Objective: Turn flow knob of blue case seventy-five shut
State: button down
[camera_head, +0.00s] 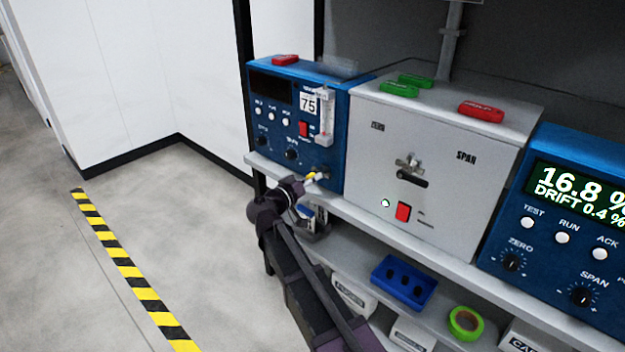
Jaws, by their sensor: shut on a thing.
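The blue case seventy-five (338,150) stands at the left end of the upper shelf, with a white "75" label (308,104) on its front. A clear flow tube (326,112) is mounted upright at the right of that front. My gripper (318,176) reaches up from below to the front's lower right corner, under the tube. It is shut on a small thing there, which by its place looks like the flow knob. My fingers hide most of it, so its turn angle cannot be told.
A grey case (450,140) marked SPAN stands close on the right, with a red switch (403,211). A blue case (575,170) reads 16.8 % further right. The shelf edge (440,248) runs below; a blue tray (404,284) and green tape (466,323) lie underneath. Left floor is clear.

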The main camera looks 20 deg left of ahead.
dwell(0.4)
jog(key=shift+c, duration=1.7)
grip_release()
jog(key=shift+s, duration=0.1)
jog(key=v, duration=1.1)
jog(key=shift+s+a, duration=0.2)
jog(key=shift+s, duration=0.15)
jog(key=shift+f, duration=0.1)
